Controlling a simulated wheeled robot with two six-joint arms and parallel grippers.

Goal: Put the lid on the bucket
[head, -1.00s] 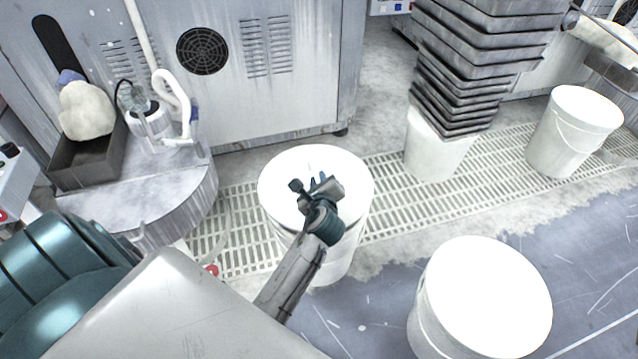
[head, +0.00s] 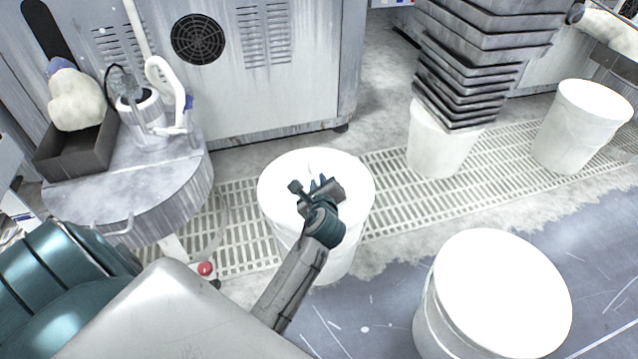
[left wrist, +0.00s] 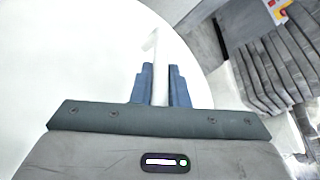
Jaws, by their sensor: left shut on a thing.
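A round white lid (head: 283,180) lies over the top of the white bucket (head: 345,258) in the middle of the head view. My left gripper (head: 314,186) is above its middle. In the left wrist view the two blue fingers (left wrist: 161,84) are shut on a thin white upright grip (left wrist: 160,70) on the lid (left wrist: 70,60). The lid looks level and covers the bucket's mouth. I cannot tell whether it rests on the rim or is held just above it. My right gripper is not in view.
A white-topped bucket (head: 500,290) stands at the near right, another (head: 580,125) at the far right. A stack of dark trays (head: 470,75) sits on a white bucket (head: 437,145) behind. A round metal table (head: 150,190) is at left. Grating (head: 395,205) crosses the floor.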

